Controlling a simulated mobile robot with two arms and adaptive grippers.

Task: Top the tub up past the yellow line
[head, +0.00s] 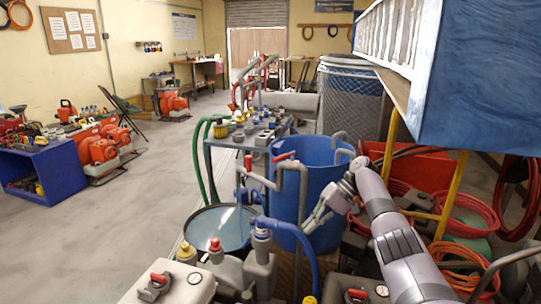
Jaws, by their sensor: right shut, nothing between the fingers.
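A large blue tub (317,157), open at the top, stands in the middle of the view. A lower round dark-rimmed tub (187,243) stands in front of it to the left, with a pale, shiny surface inside that looks like water. I cannot make out a yellow line on either. Grey pipes with a red-handled valve (284,157) stand at the blue tub's left side. My right gripper (313,222) is shut and empty, in front of the blue tub's right side; I cannot tell whether it touches. My left gripper is out of view.
A grey workbench (212,141) with fittings stands behind the dark-rimmed tub. A blue hose (304,243) arches in front of the blue tub. Grey machine housings fill the near edge. Red hoses (467,213) and a yellow frame are at right. The left floor is open.

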